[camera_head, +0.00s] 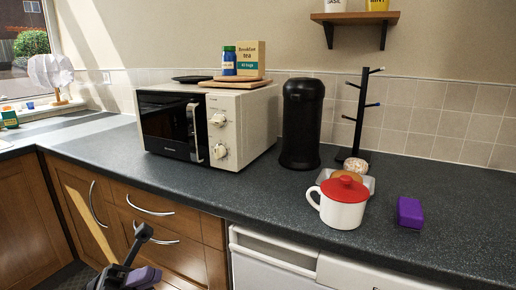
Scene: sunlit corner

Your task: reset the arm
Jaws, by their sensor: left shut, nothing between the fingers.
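My left gripper (128,265) is low at the bottom left of the head view, in front of the wooden cabinet doors and below the counter's front edge. It is shut and empty, apart from everything on the counter. The lower part of its arm is cut off by the frame's bottom edge. My right gripper is not in view.
The dark counter (270,198) carries a microwave (250,125), a black canister (301,125), a white mug with a red lid (343,212), a purple block (410,212) and a black mug tree (359,115). The counter's front middle is clear.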

